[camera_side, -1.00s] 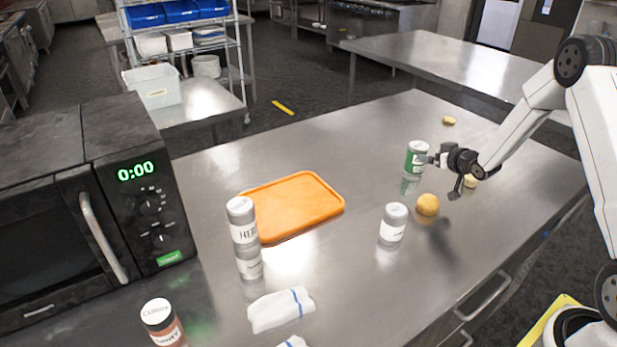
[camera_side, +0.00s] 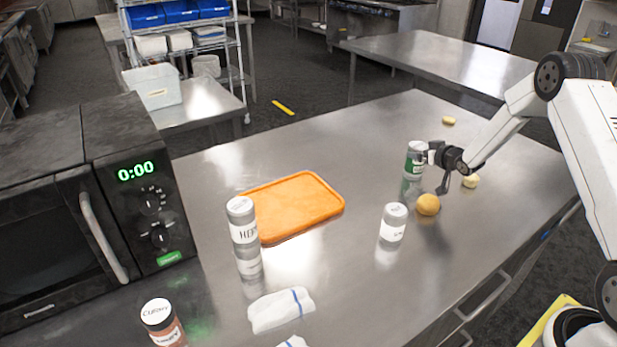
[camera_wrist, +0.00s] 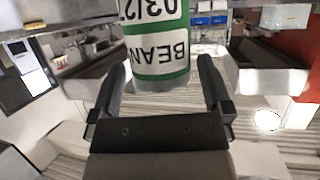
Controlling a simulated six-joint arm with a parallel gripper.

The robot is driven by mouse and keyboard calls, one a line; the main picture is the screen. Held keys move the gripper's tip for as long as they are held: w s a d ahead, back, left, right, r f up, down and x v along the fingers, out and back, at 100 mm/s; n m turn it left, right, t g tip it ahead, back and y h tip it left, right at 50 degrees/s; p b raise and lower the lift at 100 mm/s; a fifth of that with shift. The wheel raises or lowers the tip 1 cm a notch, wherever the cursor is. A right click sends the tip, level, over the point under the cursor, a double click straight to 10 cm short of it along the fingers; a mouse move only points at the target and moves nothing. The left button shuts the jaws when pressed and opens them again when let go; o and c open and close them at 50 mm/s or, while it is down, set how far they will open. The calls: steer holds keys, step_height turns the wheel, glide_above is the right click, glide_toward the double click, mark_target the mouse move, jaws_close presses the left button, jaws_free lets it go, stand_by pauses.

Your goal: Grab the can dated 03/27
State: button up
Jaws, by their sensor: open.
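A green and white can (camera_side: 415,160) stands upright on the steel table at the right in the side view. In the wrist view the can (camera_wrist: 160,50) fills the top middle. Its label reads "BEAN" and a date starting "03/2", with the last digit cut off by the frame edge. My gripper (camera_side: 438,169) is just right of the can. In the wrist view its fingers (camera_wrist: 163,68) are apart, one on each side of the can's near end, with gaps showing. The gripper is open and holds nothing.
An orange round item (camera_side: 428,204) lies just below my gripper. A grey shaker with a white label (camera_side: 393,222) stands nearer the camera. An orange tray (camera_side: 300,203), a "HER" shaker (camera_side: 242,222) and a towel (camera_side: 281,310) are further left.

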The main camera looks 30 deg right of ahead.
steer(key=shift+x, duration=1.35)
steer(key=shift+w, duration=0.1)
steer(key=c, duration=1.3)
steer(key=shift+r, duration=0.15)
steer(key=shift+r, duration=0.75)
steer(key=s+a+r, duration=0.2)
steer(key=s+r, duration=0.3)
steer(key=s, duration=0.1)
steer(key=s+a+r, duration=0.3)
steer(key=s+r, duration=0.3)
steer(key=s, duration=0.1)
steer(key=shift+a+r, duration=0.15)
steer(key=shift+a, duration=0.1)
